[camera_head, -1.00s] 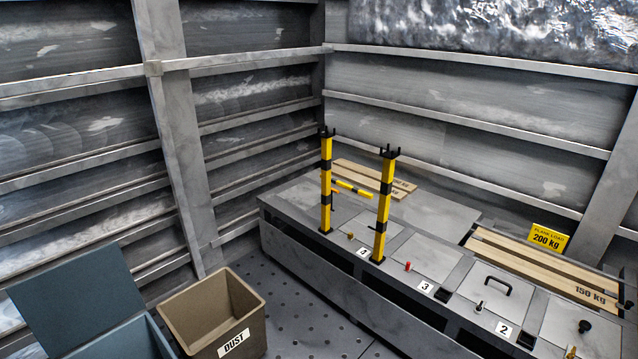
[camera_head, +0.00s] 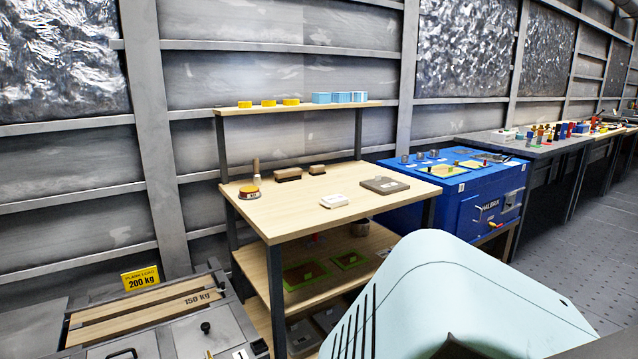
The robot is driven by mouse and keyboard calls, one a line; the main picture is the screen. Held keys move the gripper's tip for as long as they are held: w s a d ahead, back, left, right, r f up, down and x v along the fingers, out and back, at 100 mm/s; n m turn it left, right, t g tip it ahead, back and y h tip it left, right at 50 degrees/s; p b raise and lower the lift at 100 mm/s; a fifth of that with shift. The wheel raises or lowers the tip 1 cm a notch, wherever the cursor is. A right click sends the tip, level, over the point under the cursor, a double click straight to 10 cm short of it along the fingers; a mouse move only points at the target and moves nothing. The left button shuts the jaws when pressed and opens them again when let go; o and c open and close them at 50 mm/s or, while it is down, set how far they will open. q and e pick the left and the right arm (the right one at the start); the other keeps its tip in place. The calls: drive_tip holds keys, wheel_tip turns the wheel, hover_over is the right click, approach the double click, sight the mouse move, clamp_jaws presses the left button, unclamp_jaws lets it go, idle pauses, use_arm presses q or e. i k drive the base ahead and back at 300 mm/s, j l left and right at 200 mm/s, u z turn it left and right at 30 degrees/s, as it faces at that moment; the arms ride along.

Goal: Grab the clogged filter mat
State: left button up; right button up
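I cannot tell for sure which thing is the clogged filter mat. A flat grey-brown block (camera_head: 385,185) lies at the right of the wooden bench top (camera_head: 300,222). On the shelf below, brown pieces in green frames (camera_head: 350,260) lie flat, partly shaded by the top. Yellow pieces (camera_head: 268,103) and light blue blocks (camera_head: 340,97) stand on the upper shelf (camera_head: 305,106). Neither of my grippers shows. A large pale blue part of my own body fills the lower right and hides the bench's lower right side.
A blue machine (camera_head: 470,195) stands right of the bench. Left is the grey unit with planks (camera_head: 140,315) and a yellow 200 kg sign (camera_head: 141,278). A white item (camera_head: 334,201), brushes (camera_head: 288,174) and a red-yellow round item (camera_head: 249,191) lie on the bench top. Floor (camera_head: 590,250) is clear at right.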

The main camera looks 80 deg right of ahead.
sight(385, 185)
drive_tip(key=z, duration=2.85)
